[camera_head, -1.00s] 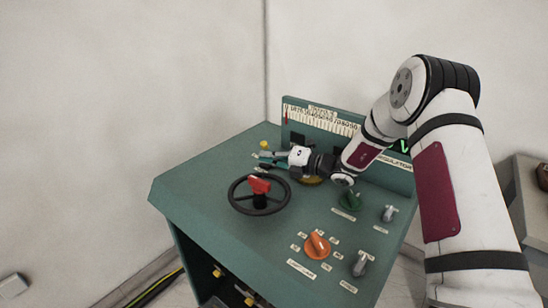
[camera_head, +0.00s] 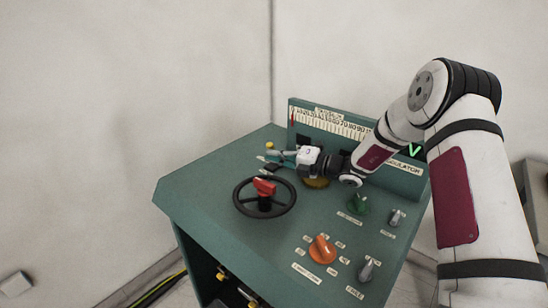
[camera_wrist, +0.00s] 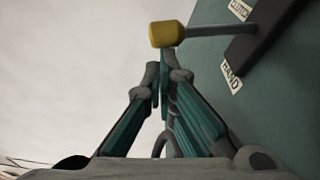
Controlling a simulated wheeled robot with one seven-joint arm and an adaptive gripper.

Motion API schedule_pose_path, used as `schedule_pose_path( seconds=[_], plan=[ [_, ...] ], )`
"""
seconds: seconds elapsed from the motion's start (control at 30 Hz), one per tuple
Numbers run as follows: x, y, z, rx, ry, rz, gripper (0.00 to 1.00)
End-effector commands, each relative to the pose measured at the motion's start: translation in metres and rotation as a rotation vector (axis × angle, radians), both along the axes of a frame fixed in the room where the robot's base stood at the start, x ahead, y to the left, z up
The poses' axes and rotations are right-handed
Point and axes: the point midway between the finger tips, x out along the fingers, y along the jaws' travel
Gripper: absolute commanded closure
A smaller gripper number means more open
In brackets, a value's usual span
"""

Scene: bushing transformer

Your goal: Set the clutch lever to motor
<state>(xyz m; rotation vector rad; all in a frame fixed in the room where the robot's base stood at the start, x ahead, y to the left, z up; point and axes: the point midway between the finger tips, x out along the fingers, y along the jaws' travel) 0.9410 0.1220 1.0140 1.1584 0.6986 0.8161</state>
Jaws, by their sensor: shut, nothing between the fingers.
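The clutch lever has a yellow knob (camera_wrist: 170,34) on a thin grey rod that runs right into a dark slot plate on the green panel. The knob also shows in the head view (camera_head: 269,145), at the desk's far left side. A "HAND" label (camera_wrist: 231,77) sits beside the lower end of the slot plate, and a "CLUTCH" label (camera_wrist: 240,10) is above. No "motor" label is readable. My gripper (camera_wrist: 160,72) is shut and empty, its fingertips just below the knob in the wrist view; contact cannot be told. It also shows in the head view (camera_head: 272,158).
A black handwheel (camera_head: 265,198) with a red handle stands in front of my gripper. A green knob (camera_head: 357,204), an orange selector (camera_head: 322,250) and grey switches (camera_head: 367,269) are to the right. The upright scale panel (camera_head: 340,125) rises behind my gripper.

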Motion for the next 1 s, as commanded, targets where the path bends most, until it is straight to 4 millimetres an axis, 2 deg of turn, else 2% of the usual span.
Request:
schedule_pose_path(
  seconds=[0.7,1.0],
  plan=[
    [0.026,-0.025,0.016,0.281,0.280,-0.001,1.00],
    [0.032,-0.032,0.018,0.276,0.276,-0.002,1.00]
  ],
)
